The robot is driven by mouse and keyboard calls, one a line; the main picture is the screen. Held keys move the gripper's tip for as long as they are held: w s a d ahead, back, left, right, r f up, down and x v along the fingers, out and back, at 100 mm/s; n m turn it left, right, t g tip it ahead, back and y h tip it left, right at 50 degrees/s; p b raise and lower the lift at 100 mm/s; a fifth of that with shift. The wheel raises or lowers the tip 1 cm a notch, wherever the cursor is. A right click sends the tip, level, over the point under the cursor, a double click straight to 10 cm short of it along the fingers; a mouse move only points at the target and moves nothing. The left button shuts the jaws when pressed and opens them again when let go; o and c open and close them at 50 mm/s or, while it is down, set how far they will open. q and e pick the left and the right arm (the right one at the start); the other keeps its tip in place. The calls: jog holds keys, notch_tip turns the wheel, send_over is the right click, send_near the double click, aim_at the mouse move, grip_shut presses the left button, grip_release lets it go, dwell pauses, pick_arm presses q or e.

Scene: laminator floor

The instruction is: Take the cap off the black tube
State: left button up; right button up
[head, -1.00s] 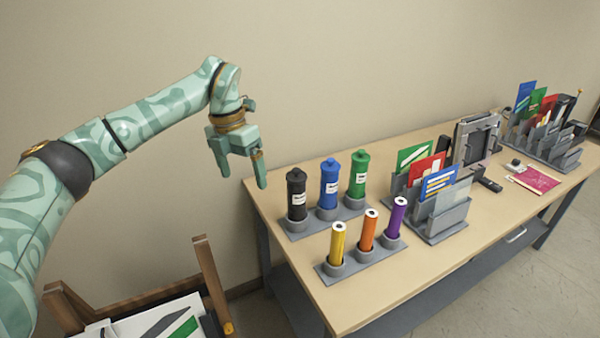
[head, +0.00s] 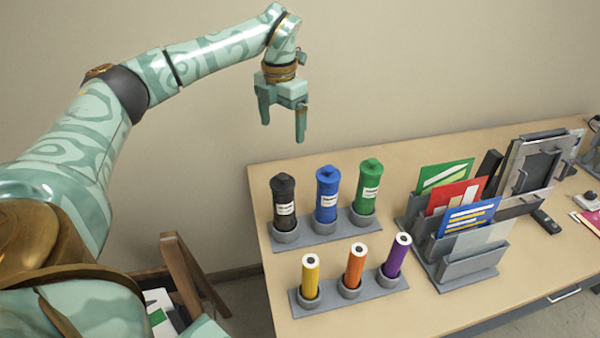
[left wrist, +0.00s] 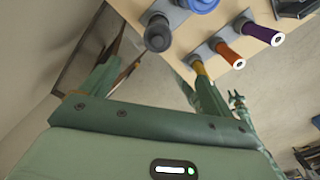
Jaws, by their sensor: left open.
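The black tube (head: 284,210) stands upright in the left socket of a grey rack (head: 322,233), with a white label and its black cap (head: 283,183) on top. My left gripper (head: 283,128) is open and empty, fingers pointing down, above the black tube in the head view and apart from it. In the left wrist view the black tube (left wrist: 158,32) shows beyond the open fingers of the left gripper (left wrist: 152,70), seen from its cap end.
Blue (head: 327,195) and green (head: 368,188) tubes stand beside the black one in the same rack. A front rack holds yellow (head: 310,276), orange (head: 355,263) and purple (head: 396,255) rolls. Card holders (head: 460,260) stand to the right. A wooden frame (head: 185,275) is left of the table (head: 470,150).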

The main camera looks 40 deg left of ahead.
pick_arm(q)
jog(key=b, duration=0.1)
send_near(282, 175)
jog(key=shift+s+d+f, duration=0.2)
jog(key=f, duration=0.4)
jog(key=shift+w, duration=0.25)
jog(key=shift+f, duration=0.25)
jog(key=f, duration=0.5)
jog(key=shift+a+b, duration=0.2)
jog(key=shift+b, duration=0.2)
pick_arm(e)
jog(key=shift+s+a+f, duration=0.2)
jog(key=shift+s+f, duration=0.7)
jog(key=shift+s, duration=0.1)
pick_arm(q)
jog(key=c, duration=1)
